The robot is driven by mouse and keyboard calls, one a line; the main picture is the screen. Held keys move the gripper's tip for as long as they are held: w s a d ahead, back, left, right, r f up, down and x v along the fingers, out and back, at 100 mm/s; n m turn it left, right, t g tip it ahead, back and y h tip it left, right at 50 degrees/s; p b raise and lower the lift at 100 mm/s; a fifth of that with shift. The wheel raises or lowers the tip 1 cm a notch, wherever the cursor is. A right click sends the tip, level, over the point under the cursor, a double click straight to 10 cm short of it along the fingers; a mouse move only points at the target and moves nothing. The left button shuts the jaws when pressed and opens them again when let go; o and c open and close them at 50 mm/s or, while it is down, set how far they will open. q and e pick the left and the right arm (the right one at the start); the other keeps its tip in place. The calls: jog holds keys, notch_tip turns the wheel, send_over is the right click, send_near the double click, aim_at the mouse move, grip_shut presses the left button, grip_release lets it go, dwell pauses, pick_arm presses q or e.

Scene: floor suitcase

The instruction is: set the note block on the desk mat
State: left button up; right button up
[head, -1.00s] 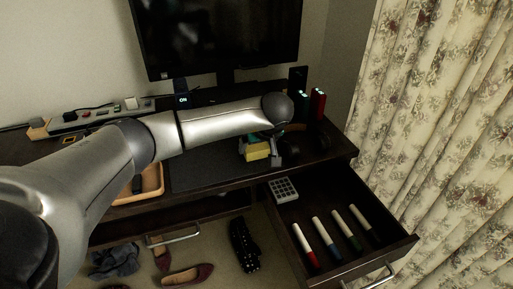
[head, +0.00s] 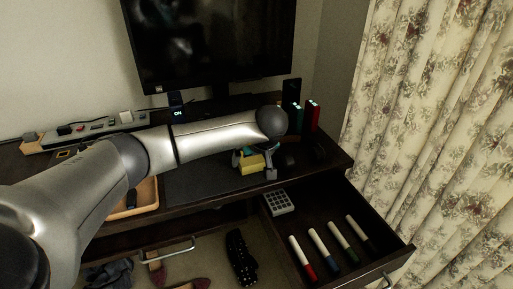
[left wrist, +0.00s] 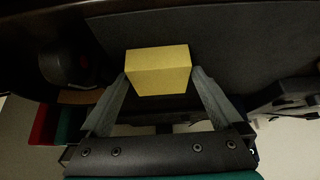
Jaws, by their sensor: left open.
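The yellow note block (head: 251,165) is at the right end of the dark desk mat (head: 195,182), below the monitor. My left gripper (head: 254,166) comes down over it with one finger on each side. In the left wrist view the block (left wrist: 158,68) lies between the tips of the open fingers (left wrist: 160,82). It overlaps the edge of the mat (left wrist: 240,45) there. I cannot tell whether the block rests on the mat or just above it. My right gripper is not in view.
An open drawer (head: 345,210) at the right holds a calculator (head: 278,203) and several markers. A wooden tray (head: 147,203) is left of the mat. The monitor (head: 210,45) is behind.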

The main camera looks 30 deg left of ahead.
pick_arm(q)
jog(key=p+v, duration=0.3)
jog(key=v, duration=0.8)
jog(key=shift+r, duration=0.25)
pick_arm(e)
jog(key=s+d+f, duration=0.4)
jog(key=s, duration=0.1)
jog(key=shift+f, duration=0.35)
